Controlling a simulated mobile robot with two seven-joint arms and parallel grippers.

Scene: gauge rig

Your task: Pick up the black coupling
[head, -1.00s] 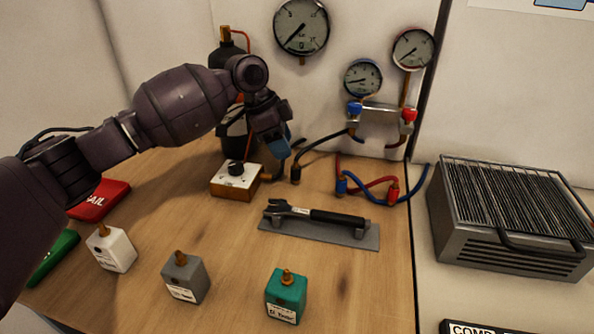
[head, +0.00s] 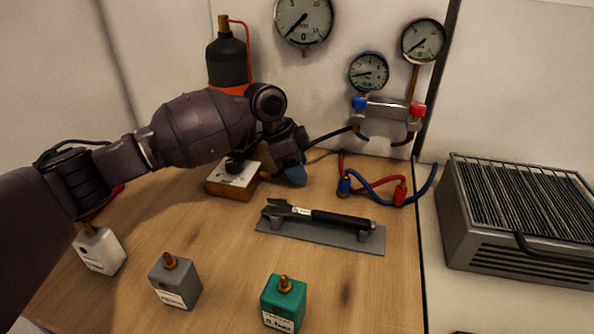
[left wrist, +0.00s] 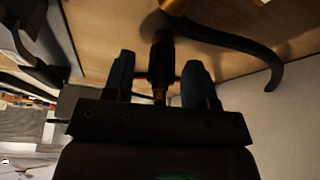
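The black coupling (left wrist: 161,52) shows in the left wrist view as a dark cylinder with a brass end, between the two blue fingertips. My left gripper (left wrist: 158,78) is open around it, with a visible gap on each side. In the head view my left gripper (head: 293,172) is low over the bench, right of the white-topped box, and hides the coupling. A black hose (head: 331,136) runs from the manifold toward the gripper. My right gripper is not in view.
The white-topped box (head: 234,180) with a black knob is close on the gripper's left. A wrench (head: 325,216) lies on a grey holder in front. Red and blue hoses (head: 375,188) lie to the right. A black bottle (head: 228,62) stands behind my arm.

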